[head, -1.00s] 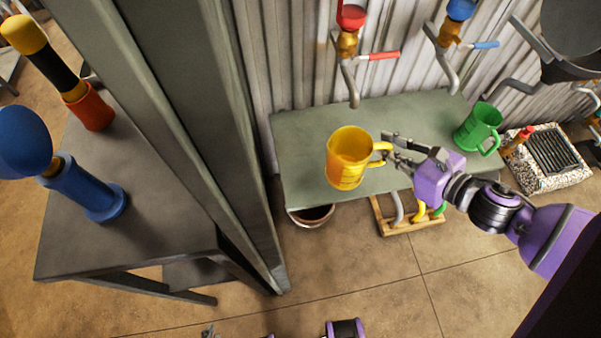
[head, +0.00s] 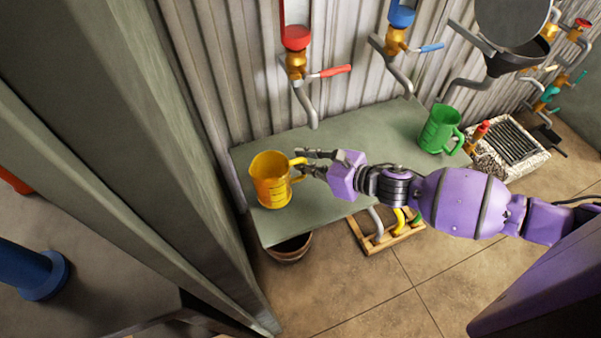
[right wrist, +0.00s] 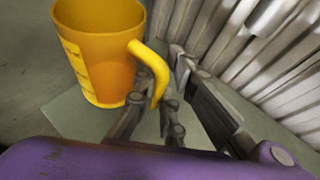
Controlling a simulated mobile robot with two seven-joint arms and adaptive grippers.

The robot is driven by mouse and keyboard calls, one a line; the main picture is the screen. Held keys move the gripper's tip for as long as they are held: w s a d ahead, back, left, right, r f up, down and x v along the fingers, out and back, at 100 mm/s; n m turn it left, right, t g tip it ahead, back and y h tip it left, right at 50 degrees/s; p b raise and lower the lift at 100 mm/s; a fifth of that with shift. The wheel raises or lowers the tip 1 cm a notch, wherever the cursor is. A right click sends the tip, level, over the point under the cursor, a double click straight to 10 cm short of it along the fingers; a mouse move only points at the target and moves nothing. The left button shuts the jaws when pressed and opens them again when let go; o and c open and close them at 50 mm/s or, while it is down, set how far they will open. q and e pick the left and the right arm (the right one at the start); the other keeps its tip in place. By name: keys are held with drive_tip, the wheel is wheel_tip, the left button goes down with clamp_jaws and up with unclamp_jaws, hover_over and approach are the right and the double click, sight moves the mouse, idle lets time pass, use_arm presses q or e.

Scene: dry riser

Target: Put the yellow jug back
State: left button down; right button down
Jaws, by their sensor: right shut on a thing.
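The yellow jug (head: 268,182) is upright over the left part of the grey-green table (head: 335,150). I cannot tell whether its base touches the tabletop. My right gripper (head: 303,163) reaches in from the right and is shut on the jug's handle. In the right wrist view, the jug (right wrist: 95,55) fills the upper left, with its handle turned to the gripper fingers (right wrist: 168,82). Part of the handle is hidden by the fingers. My left gripper is not in view.
A green jug (head: 437,131) stands at the table's right end. Red-handled (head: 335,71) and blue-handled (head: 431,48) taps hang on the corrugated wall behind. A grey post (head: 150,170) stands close on the left. A bowl (head: 291,250) and a wooden rack (head: 385,238) are below the table's front edge.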

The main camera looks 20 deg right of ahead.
drive_tip(key=shift+w+a+f, duration=0.3)
drive_tip(key=shift+a+f, duration=0.05)
drive_tip(key=shift+f, duration=0.2)
drive_tip(key=shift+w+a+f+b, duration=0.15)
drive_tip(key=shift+f+b, duration=0.3)
drive_tip(key=shift+f, duration=1.35)
drive_tip(key=c, duration=1.8)
unclamp_jaws()
